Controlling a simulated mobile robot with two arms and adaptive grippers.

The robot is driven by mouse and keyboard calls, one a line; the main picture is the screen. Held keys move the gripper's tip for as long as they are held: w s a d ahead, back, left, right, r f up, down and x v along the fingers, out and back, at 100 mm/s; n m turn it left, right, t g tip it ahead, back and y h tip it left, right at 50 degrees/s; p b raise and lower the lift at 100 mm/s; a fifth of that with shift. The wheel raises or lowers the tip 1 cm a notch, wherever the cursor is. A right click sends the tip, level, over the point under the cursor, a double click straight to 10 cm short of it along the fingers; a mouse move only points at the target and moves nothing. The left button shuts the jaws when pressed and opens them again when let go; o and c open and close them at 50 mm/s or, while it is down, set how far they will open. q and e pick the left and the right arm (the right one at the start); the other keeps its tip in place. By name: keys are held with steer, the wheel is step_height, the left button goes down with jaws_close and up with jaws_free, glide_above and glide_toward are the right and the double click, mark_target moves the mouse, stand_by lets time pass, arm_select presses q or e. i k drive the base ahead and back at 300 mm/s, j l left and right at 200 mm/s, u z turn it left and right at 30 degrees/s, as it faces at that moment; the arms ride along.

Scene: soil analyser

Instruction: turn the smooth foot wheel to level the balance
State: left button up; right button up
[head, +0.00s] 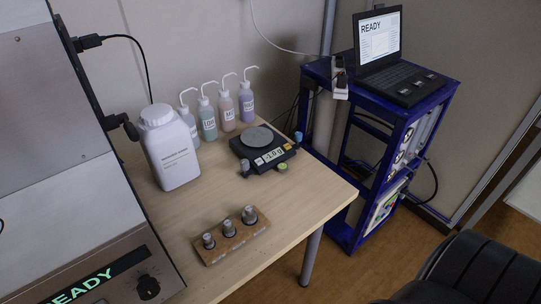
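The black balance (263,158) stands on the wooden table, with a round grey pan (257,138) on top. Its lit front display (274,155) shows digits too small to read surely. Three small foot wheels show at its edges: a grey one (245,168) at the front left, a yellow-green one (283,168) at the front and a blue one (298,137) at the right. Their surfaces are too small to tell which is smooth. Neither of my grippers is in view, and nothing touches the balance.
Several wash bottles (208,122) stand behind the balance, a white jug (172,152) to its left. A wooden block (232,242) with three grey weights stands in front. A blue rack (403,120) with a laptop (385,70) is at the right. The table (315,195) is bare front right.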

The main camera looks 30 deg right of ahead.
mark_target(299, 137)
steer(key=z, duration=1.3)
